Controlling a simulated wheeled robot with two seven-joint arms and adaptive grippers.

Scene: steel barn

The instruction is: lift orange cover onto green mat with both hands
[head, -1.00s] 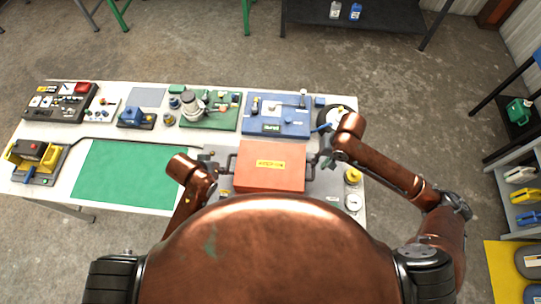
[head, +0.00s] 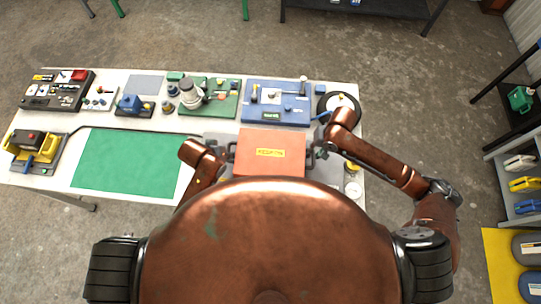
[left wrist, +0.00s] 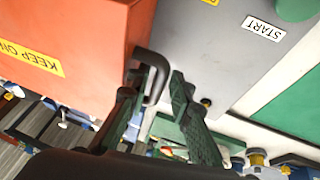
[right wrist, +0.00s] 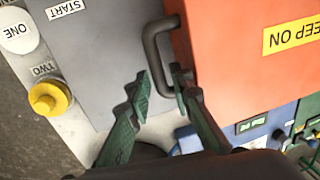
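The orange cover (head: 270,139), a box with a yellow label and a dark handle on each side, sits on a grey plate (left wrist: 215,50) marked START. The green mat (head: 125,162) lies flat and bare to its left. My left gripper (left wrist: 158,88) is at the cover's left handle (left wrist: 153,66); its green fingers stand apart on either side of the bar. My right gripper (right wrist: 162,88) has its fingers apart around the right handle (right wrist: 150,45). In the head view the left gripper is mostly hidden behind my arm, and my body hides the cover's near side.
Along the table's back edge stand a black panel (head: 50,95), a green board (head: 222,108) and a blue board (head: 290,115). A yellow-and-black device (head: 33,150) is left of the mat. A yellow knob (right wrist: 48,98) and a white gauge are right of the cover.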

